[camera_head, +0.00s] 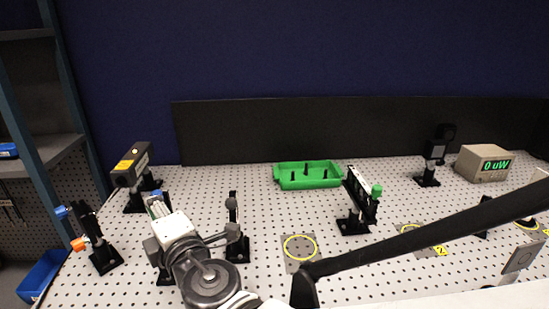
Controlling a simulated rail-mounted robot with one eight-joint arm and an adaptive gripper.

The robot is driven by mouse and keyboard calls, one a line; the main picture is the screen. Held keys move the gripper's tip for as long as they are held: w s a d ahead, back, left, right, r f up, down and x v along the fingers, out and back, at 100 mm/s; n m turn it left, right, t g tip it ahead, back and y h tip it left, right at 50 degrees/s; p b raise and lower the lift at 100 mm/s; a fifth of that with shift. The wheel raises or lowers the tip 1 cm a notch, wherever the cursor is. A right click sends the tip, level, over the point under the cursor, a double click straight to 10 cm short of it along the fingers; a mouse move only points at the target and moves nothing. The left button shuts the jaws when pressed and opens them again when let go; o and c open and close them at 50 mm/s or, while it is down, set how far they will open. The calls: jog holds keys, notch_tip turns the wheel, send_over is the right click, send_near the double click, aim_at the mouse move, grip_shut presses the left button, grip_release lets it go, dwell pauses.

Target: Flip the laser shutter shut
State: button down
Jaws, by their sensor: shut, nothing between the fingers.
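My gripper (158,207) is at the end of my white and grey arm in the left foreground, over the perforated table. It is shut and empty; its fingertips are small and partly hidden by my wrist. A black laser head (131,165) with a yellow label stands just behind it at the left. A black post mount (236,228) stands right of my wrist. I cannot tell for certain which mount is the laser shutter.
A green tray (308,177) sits at the back. A meter (484,163) reads 0 uW at the back right, beside a black detector mount (432,158). A mount with blue and orange knobs (95,240) stands far left. A long black bar crosses the right foreground.

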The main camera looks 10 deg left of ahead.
jog(key=shift+w, duration=0.1)
jog(key=shift+s+d, duration=0.1)
jog(key=shift+s, duration=0.35)
jog(key=s+a+p+v, duration=0.1)
jog(key=s+v, duration=0.1)
jog(key=v, duration=1)
jog(key=shift+a+p, duration=0.3)
jog(key=shift+p, duration=0.1)
